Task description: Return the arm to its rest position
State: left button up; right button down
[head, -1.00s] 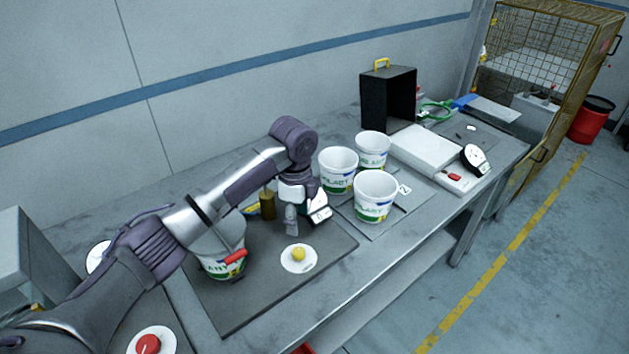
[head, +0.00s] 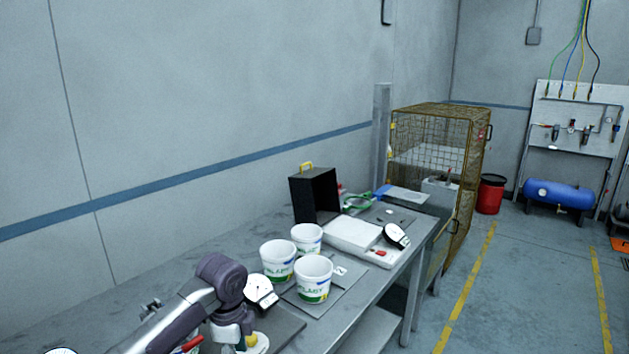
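My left arm comes in from the lower left, and its purple and silver wrist is bent over the near end of the workbench (head: 178,252). A white round dial (head: 260,291) stands just right of the wrist. My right gripper is not in view.
Several white tubs stand on a grey mat, the nearest one (head: 313,279) right of the dial. Behind are a black box (head: 315,195) and a white scale (head: 353,235) with a dial (head: 396,235). A mesh cage (head: 470,150) stands beyond.

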pick_arm(q)
jog(key=s+d+f+n+t+h, duration=0.15)
jog(key=s+d+f+n, duration=0.45)
jog(key=s+f, duration=0.65)
jog(key=s+a+r+n+t, duration=0.1)
jog(key=s+a+n, duration=0.25)
jog(key=s, duration=0.25)
jog(key=s+a+r+n+y, duration=0.1)
jog(key=s+a+n, duration=0.25)
jog(key=s, duration=0.35)
jog(key=s+a+n+t, duration=0.1)
jog(key=s+a+n, duration=0.25)
jog(key=s, duration=0.25)
notch_tip(320, 180, down, 30)
jog(key=s+g+b, duration=0.2)
jog(key=b, duration=0.2)
jog(key=s+a+f+b, duration=0.2)
jog(key=s+f+b, duration=0.1)
jog(key=s+f, duration=1.3)
notch_tip(320, 180, down, 4)
jog(key=shift+s+a+r+g+y+b, duration=0.25)
jog(key=shift+a+g+y+b, duration=0.05)
jog(key=shift+g+y+b, duration=0.05)
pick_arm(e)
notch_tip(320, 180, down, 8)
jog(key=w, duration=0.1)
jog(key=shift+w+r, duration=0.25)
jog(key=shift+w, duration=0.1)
